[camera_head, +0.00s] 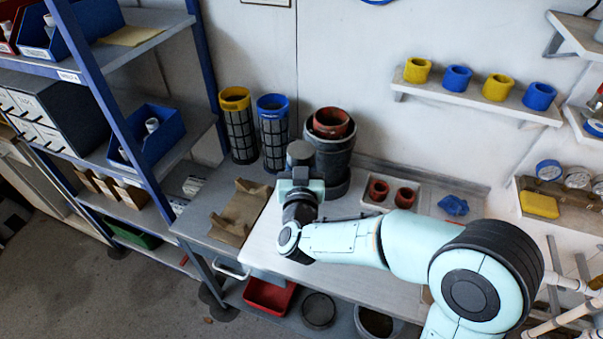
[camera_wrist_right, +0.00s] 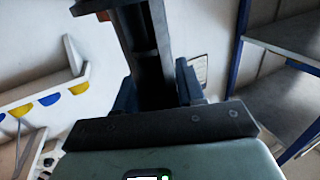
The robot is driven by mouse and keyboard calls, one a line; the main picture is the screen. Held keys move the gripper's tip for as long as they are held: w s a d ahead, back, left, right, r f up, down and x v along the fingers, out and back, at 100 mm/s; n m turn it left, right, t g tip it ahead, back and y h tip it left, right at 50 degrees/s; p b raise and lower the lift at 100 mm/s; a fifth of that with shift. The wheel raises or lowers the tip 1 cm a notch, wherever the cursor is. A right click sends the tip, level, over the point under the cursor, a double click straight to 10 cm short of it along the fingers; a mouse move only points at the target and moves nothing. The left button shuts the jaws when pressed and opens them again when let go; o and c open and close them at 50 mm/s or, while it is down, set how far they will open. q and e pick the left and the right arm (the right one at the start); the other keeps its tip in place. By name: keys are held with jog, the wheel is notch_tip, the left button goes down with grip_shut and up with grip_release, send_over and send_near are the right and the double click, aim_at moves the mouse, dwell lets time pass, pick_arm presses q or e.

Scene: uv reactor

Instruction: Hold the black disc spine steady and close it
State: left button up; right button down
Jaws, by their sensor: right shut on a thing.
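A black cylindrical vessel (camera_head: 337,165) stands upright at the back of the bench, with a red-brown ring (camera_head: 330,122) in its open top. My right gripper (camera_head: 300,168) is in front of and just left of it, and a dark grey rounded part (camera_head: 299,152) shows at its end. In the right wrist view, my right gripper (camera_wrist_right: 158,88) is shut on a long black piece (camera_wrist_right: 148,55) that runs up between its two fingers. I cannot tell how this piece joins the vessel, as the gripper hides the contact in the head view. My left gripper is not in view.
Yellow-topped (camera_head: 238,125) and blue-topped (camera_head: 272,132) mesh cylinders stand left of the vessel. A tray (camera_head: 387,181) with two red-brown cups is to the right. A brown cloth (camera_head: 240,212) lies at the bench's left. A blue-framed shelf (camera_head: 118,85) stands left.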

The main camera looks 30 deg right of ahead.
jog(key=shift+r, duration=1.25)
jog(key=w+a+f+n+y, duration=0.1)
jog(key=a+f, duration=0.3)
jog(key=f, duration=0.4)
jog(key=w+a+f+n+t+y, duration=0.1)
jog(key=a+f, duration=0.3)
jog(key=f, duration=0.4)
jog(key=shift+w+a+f+n+t+y, duration=0.15)
jog(key=shift+w+a+n+t+y, duration=0.2)
jog(key=shift+y, duration=0.55)
